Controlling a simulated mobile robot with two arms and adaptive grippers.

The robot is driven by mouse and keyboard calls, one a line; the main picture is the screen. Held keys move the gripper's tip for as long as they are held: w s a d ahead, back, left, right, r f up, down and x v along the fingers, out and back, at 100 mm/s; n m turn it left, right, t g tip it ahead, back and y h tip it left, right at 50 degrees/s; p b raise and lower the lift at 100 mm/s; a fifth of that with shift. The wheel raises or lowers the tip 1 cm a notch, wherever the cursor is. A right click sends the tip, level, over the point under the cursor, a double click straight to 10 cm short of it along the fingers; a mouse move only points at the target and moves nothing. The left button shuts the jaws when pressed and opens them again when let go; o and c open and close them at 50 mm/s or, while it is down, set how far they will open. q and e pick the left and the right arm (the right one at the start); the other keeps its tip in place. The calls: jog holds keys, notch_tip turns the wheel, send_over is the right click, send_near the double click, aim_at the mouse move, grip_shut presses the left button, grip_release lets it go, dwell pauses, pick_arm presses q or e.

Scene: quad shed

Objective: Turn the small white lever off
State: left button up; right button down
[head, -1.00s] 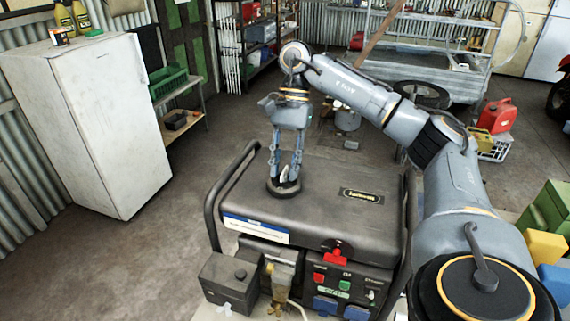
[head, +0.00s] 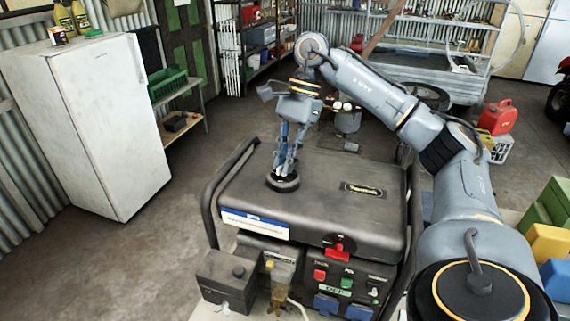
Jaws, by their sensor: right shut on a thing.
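The generator (head: 315,205) is a dark box with a black round cap (head: 284,183) on its top left. My right gripper (head: 284,168) reaches down onto this cap from above. Its fingers are shut on the small white lever on the cap, and they hide the lever almost wholly. The wrist is tilted, with its upper part leaning to the right. My left gripper is not in view.
The generator's frame bar (head: 228,180) rises on the left. Its front panel has a red knob (head: 338,247) and several switches. A white fridge (head: 85,125) stands at left. A red fuel can (head: 497,117) is at right. Floor at left is clear.

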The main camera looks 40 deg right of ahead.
jog(key=m+t+b, duration=0.1)
jog(key=m, duration=0.1)
jog(key=m+b, duration=0.1)
jog(key=m, duration=0.1)
jog(key=shift+s+f+m+t, duration=0.15)
jog(key=shift+m+t, duration=0.15)
jog(key=shift+t, duration=0.1)
jog(key=m+t+b, duration=0.1)
jog(key=m, duration=0.2)
jog(key=shift+s+m+h, duration=0.1)
jog(key=shift+m+h, duration=0.2)
jog(key=shift+h, duration=0.1)
jog(key=m+t, duration=0.1)
jog(key=m, duration=0.1)
jog(key=shift+a+m+h+b, duration=0.1)
jog(key=shift+m+h+b, duration=0.2)
jog(key=shift+s+m+h, duration=0.1)
jog(key=shift+m+h, duration=0.4)
jog(key=shift+m, duration=0.9)
jog(key=shift+a+t, duration=0.1)
jog(key=shift+t, duration=0.2)
jog(key=c, duration=1.4)
grip_release()
